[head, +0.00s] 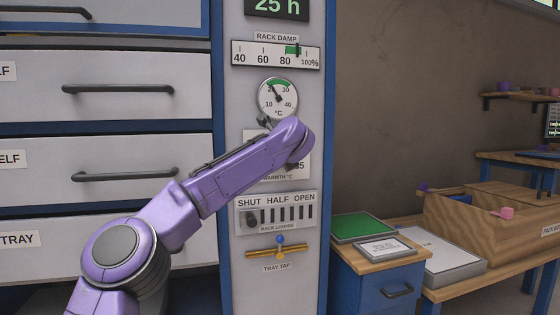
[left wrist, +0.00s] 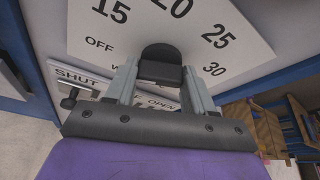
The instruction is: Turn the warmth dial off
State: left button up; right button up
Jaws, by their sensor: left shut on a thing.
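The warmth dial's white plate (head: 290,173) is on the grey panel, mostly hidden behind my purple left arm in the head view. In the left wrist view the plate (left wrist: 245,48) shows OFF, 15, 20, 25 and 30 around a black knob (left wrist: 161,53). My left gripper (left wrist: 160,72) is shut on this knob, one grey finger on each side. The knob's pointer mark cannot be made out, so its setting is unclear. The head view hides the knob and the fingertips behind the arm. My right gripper is in neither view.
Above the dial is a round temperature gauge (head: 277,98) with its needle in the green part. Below are the rack louvre slider (head: 252,219), at SHUT, and the brass tray tap (head: 278,252). Drawers (head: 110,90) stand left; a bench with a wooden box (head: 480,228) stands right.

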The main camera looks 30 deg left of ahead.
pick_arm(q)
jog(key=shift+d+f, duration=0.15)
jog(key=shift+f, duration=0.1)
jog(key=o, duration=1)
jog(key=shift+w, duration=0.1)
jog(key=shift+o, duration=0.2)
jog(key=shift+r, duration=0.1)
jog(key=v, duration=1)
jog(key=shift+s+d, duration=0.15)
jog(key=shift+s, duration=0.1)
